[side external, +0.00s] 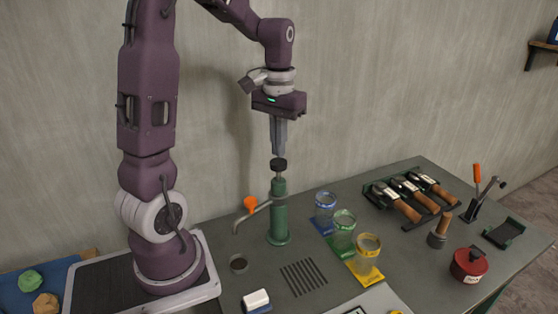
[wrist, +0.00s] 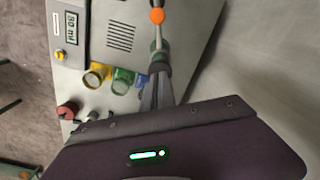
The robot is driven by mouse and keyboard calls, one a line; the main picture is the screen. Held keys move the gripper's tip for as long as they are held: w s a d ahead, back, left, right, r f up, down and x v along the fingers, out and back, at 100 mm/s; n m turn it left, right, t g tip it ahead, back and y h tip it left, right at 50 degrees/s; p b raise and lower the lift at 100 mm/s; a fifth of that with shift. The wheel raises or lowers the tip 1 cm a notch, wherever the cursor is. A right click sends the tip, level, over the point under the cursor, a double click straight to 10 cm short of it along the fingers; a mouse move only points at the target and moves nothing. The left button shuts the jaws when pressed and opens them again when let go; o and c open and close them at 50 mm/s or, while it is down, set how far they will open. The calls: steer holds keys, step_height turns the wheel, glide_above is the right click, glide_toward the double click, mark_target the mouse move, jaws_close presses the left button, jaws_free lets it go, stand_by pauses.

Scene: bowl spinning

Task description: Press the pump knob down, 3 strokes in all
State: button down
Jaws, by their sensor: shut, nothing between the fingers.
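The green pump (side external: 278,222) stands upright on the table under my gripper. In the wrist view my gripper (wrist: 160,76) is over the knob (wrist: 160,68), which hides most of the pump body.
Blue, green and yellow glass jars (side external: 343,223) stand right of the pump. A slotted grille (side external: 303,277), a white block (side external: 256,299), a red pot (side external: 469,264) and a tool rack (side external: 411,196) are also on the table.

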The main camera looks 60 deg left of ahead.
mark_target(278, 161)
steer(key=shift+f, duration=0.15)
steer(key=shift+f, duration=1.95)
steer(key=shift+r, duration=2.1)
steer(key=shift+f, duration=0.1)
steer(key=shift+f, duration=2)
steer(key=shift+r, duration=2.1)
